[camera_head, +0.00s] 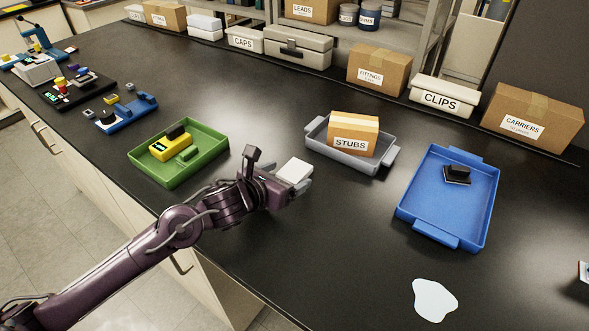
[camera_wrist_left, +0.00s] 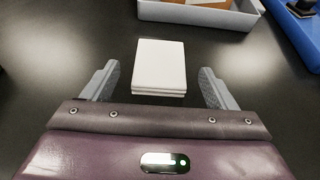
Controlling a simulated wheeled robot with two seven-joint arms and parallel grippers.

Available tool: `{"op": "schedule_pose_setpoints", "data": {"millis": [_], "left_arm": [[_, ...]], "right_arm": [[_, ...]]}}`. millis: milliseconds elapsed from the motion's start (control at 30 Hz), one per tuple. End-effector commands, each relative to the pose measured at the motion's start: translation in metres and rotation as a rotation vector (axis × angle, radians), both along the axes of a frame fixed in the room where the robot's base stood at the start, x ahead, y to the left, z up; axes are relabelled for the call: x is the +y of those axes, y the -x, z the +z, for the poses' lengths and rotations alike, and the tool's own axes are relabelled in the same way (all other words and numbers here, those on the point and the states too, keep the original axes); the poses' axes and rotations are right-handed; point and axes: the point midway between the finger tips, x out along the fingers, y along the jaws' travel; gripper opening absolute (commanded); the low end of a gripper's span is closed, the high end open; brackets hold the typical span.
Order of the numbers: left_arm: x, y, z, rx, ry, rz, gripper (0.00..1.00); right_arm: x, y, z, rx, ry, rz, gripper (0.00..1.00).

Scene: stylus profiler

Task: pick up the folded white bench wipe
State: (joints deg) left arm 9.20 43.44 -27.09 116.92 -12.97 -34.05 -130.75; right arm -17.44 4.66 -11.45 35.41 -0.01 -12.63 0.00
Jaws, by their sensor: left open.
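The folded white bench wipe (camera_head: 294,171) is a small white layered block on the black bench, between the green tray and the grey tray. It also shows in the left wrist view (camera_wrist_left: 160,66), just ahead of the jaws. My left gripper (camera_head: 297,181) is open, low over the bench. In the left wrist view its fingers (camera_wrist_left: 158,88) stand to either side of the wipe, with a gap on each side and nothing held. The fingers partly hide the wipe's lower edge in the head view. My right gripper is not in view.
A green tray (camera_head: 211,164) lies left of the gripper. A grey tray (camera_head: 314,139) with a STUBS box (camera_head: 352,142) is behind right. A blue tray (camera_head: 418,213) is at right. A white puddle-like patch (camera_head: 435,299) lies at the front right. The middle bench is clear.

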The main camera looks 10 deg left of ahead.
Motion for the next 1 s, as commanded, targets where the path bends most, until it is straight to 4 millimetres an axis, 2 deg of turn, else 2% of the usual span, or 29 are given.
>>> {"op": "schedule_pose_setpoints", "data": {"millis": [133,400,767,1000], "left_arm": [[-0.0056,-0.0131,-0.004,-0.001,0.003,0.0,0.8],[-0.0062,-0.0149,-0.0058,-0.002,0.0,-0.001,0.8],[-0.0059,-0.0147,-0.0058,-0.001,0.0,0.0,0.33],[-0.0059,-0.0148,-0.0052,-0.002,0.001,0.0,0.33]], "right_arm": [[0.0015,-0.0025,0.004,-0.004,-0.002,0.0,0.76],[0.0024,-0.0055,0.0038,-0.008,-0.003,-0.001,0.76],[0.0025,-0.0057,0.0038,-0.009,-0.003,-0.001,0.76],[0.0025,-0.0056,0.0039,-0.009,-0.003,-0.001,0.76]]}}
